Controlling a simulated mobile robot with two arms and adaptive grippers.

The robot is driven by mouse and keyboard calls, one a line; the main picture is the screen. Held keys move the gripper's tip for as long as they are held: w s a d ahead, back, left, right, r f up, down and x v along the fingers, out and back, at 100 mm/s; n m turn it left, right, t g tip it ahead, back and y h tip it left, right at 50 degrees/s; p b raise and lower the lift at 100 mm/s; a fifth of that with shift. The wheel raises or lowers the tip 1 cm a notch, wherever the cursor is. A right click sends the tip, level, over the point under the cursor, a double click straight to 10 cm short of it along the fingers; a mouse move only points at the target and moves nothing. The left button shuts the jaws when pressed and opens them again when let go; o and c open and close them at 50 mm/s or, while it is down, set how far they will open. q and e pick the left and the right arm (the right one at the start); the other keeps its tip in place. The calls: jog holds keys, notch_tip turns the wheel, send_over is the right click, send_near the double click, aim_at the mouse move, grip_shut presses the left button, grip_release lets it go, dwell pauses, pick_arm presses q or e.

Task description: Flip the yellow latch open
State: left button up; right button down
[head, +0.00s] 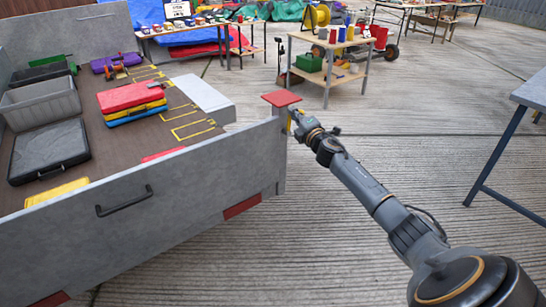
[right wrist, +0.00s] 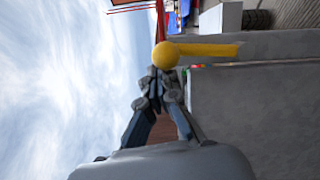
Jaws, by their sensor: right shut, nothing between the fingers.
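The yellow latch (right wrist: 212,50) shows in the right wrist view as a flat bar with a round ball end, lying along the grey trailer wall (right wrist: 260,110). In the head view only a small bit of yellow (head: 290,124) shows at the trailer's corner post, mostly hidden by my gripper. My right gripper (right wrist: 158,84) is shut and empty, with its fingertips close to the ball end; I cannot tell whether they touch it. In the head view the right gripper (head: 299,122) is at the corner post, just right of it. My left gripper is not in view.
The corner post has a red cap (head: 281,98). The trailer bed holds a grey bin (head: 40,103), a black case (head: 48,152) and stacked coloured cases (head: 132,98). A wooden shelf table (head: 330,77) stands behind, a grey table (head: 530,92) at right. Concrete between is clear.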

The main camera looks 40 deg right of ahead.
jog(key=shift+s+d+r+h, duration=0.1)
jog(key=shift+d+r+h, duration=0.2)
jog(key=shift+d, duration=0.15)
jog(key=v, duration=1.2)
jog(key=shift+a+f, duration=0.2)
jog(key=shift+a, duration=0.1)
dwell(0.3)
